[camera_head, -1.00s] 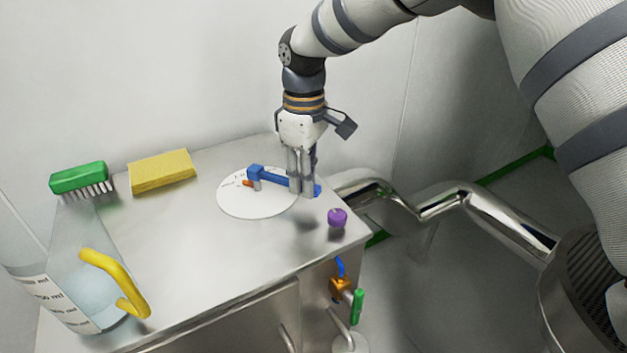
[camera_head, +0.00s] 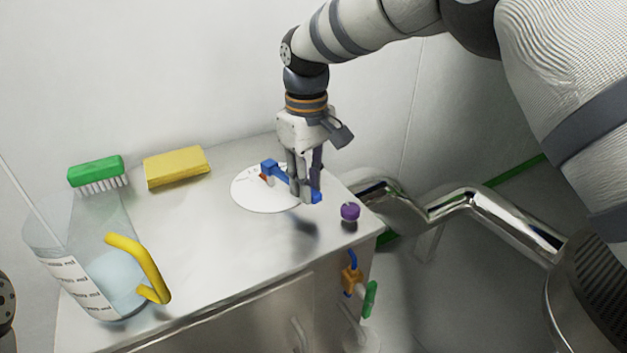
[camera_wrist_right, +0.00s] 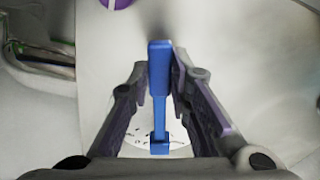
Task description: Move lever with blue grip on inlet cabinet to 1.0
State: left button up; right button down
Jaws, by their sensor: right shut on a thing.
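The blue lever (camera_head: 276,171) is mounted over a round white dial plate (camera_head: 256,201) on the steel cabinet top (camera_head: 215,240). Its blue grip end points to the right and toward the front. My right gripper (camera_head: 306,197) comes down from above and is shut on the grip part of the lever. In the right wrist view, the blue grip (camera_wrist_right: 160,68) lies between the two dark fingers, with the pivot block (camera_wrist_right: 159,146) nearer the palm. Some dial markings show near the pivot, but I cannot read them. My left gripper is not in view.
A purple knob (camera_head: 350,211) sits near the right edge of the top. A beaker with a yellow handle (camera_head: 150,270), a green brush (camera_head: 96,170) and a yellow sponge (camera_head: 177,166) stand at the left. A small orange valve (camera_head: 351,280) is on the cabinet side.

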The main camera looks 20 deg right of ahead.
jog(key=c, duration=1.5)
grip_release()
jog(key=shift+r, duration=0.1)
notch_tip(320, 180, up, 12)
jog(key=shift+f, duration=0.1)
